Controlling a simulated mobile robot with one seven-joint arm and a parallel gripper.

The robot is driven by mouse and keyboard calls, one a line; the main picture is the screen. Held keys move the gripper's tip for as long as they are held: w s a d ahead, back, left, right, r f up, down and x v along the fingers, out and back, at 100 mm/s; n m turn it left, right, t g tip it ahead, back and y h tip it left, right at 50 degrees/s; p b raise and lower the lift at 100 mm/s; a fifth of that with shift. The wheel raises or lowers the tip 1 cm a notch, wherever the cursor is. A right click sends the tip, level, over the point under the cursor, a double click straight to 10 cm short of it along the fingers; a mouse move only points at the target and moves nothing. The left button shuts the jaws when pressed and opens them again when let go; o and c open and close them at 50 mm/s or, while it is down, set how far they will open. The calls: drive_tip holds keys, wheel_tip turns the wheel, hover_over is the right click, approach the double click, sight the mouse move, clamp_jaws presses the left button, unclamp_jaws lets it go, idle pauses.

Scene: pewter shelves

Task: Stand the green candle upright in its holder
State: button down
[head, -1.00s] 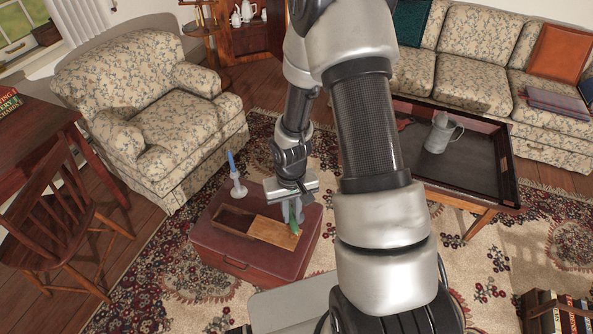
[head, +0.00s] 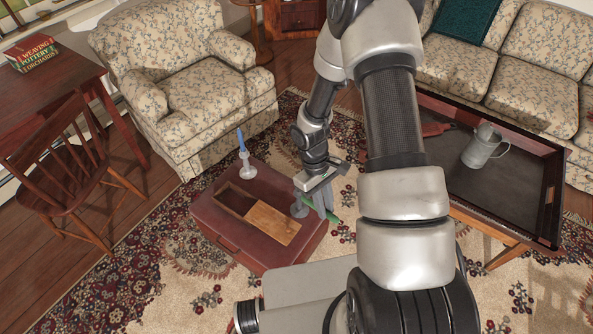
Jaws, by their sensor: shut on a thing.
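The green candle (head: 334,222) is in my gripper (head: 326,213), near the right edge of the dark red chest. The jaws are shut on it. It lies tilted, not upright, and only a short green part shows below the fingers; the rest is hidden. A small grey object (head: 299,209), which looks like a candle holder, stands on the chest just left of the fingers, partly covered by my gripper. A blue candle (head: 242,140) stands upright in a white holder (head: 247,168) at the chest's back left corner.
The dark red chest (head: 224,227) carries a wooden box (head: 236,200) with its light lid (head: 272,223) partly slid open. A tray table (head: 437,165) with a grey watering can (head: 484,147) stands right of my arm. An armchair (head: 200,75) stands behind the chest.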

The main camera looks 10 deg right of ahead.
drive_tip(key=w+d+f+n+t+h+b, duration=0.3)
drive_tip(key=w+d+f+n+h+b, duration=0.2)
drive_tip(key=w+f+n+h+b, duration=0.5)
drive_tip(key=w+a+r+n+t+h+b, duration=0.1)
drive_tip(key=w+a+r+n+t+b, duration=0.3)
drive_tip(key=w+a+n+t, duration=0.5)
drive_tip(key=w+n+t, duration=0.1)
drive_tip(key=t, duration=0.3)
drive_tip(key=shift+w+a+r+n, duration=0.15)
drive_tip(key=shift+w+a+n, duration=0.2)
drive_tip(key=shift+a+n, duration=0.05)
wheel_tip(320, 180, down, 6)
drive_tip(key=b, duration=0.4)
drive_tip(key=shift+f+b, duration=0.2)
drive_tip(key=shift+b, duration=0.2)
drive_tip(key=shift+s+f+b, duration=0.1)
drive_tip(key=shift+f+b, duration=1.25)
drive_tip(key=shift+f, duration=0.4)
